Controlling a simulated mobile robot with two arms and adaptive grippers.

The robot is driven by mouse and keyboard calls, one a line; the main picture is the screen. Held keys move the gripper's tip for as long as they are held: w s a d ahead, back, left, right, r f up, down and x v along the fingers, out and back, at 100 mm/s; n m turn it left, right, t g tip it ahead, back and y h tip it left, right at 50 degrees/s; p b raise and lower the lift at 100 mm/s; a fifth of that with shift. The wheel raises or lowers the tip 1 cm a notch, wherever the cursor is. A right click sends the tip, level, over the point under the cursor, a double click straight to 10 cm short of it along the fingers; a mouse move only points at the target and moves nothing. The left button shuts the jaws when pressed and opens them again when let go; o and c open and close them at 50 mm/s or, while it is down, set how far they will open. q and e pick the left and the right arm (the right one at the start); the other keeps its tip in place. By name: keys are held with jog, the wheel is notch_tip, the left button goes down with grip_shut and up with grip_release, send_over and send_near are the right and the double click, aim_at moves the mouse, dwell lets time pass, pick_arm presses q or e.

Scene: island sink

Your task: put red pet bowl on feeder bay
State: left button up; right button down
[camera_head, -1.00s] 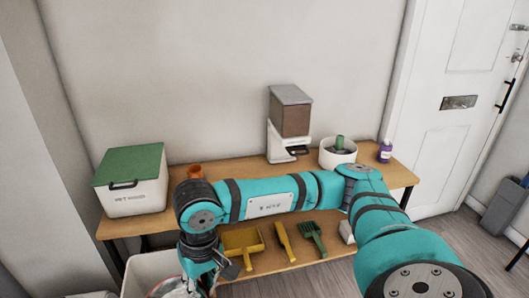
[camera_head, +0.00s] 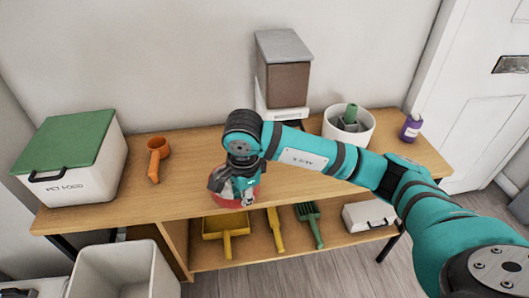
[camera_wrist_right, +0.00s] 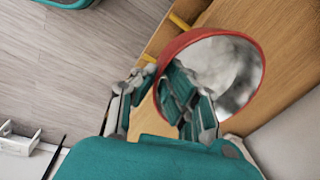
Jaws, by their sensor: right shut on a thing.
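The red pet bowl (camera_head: 232,203) has a red outside and a shiny metal inside. My right gripper (camera_head: 242,184) is shut on its rim and holds it tilted near the front edge of the wooden bench. In the right wrist view the bowl (camera_wrist_right: 222,66) shows its mirror-like inside, with the gripper fingers (camera_wrist_right: 155,95) at its rim. The pet feeder (camera_head: 283,82), with a brown hopper and grey lid, stands at the back of the bench. My left gripper is out of view.
A pet food bin (camera_head: 75,160) with a green lid and an orange scoop (camera_head: 156,158) stand on the left. A white round container (camera_head: 347,127) and a purple bottle (camera_head: 410,129) are on the right. Yellow and green tools lie on the lower shelf; a white bin (camera_head: 125,270) is in front.

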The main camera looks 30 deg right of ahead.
jog(key=w+d, duration=0.2)
jog(key=w, duration=0.2)
jog(key=w+d+p, duration=0.1)
jog(key=w+d, duration=0.1)
jog(key=w, duration=0.2)
jog(key=w+d+f, duration=0.1)
jog(key=w+d, duration=0.1)
jog(key=w, duration=0.2)
jog(key=shift+d, duration=0.35)
jog(key=shift+w+d+f, duration=0.1)
jog(key=shift+w+d, duration=0.1)
jog(key=shift+w, duration=0.15)
jog(key=shift+w+d+f+p, duration=0.1)
jog(key=shift+w+p, duration=0.05)
jog(key=shift+p, duration=0.15)
jog(key=shift+f, duration=0.3)
notch_tip(320, 180, down, 3)
jog(key=shift+r+p, duration=0.1)
jog(key=shift+p, duration=0.2)
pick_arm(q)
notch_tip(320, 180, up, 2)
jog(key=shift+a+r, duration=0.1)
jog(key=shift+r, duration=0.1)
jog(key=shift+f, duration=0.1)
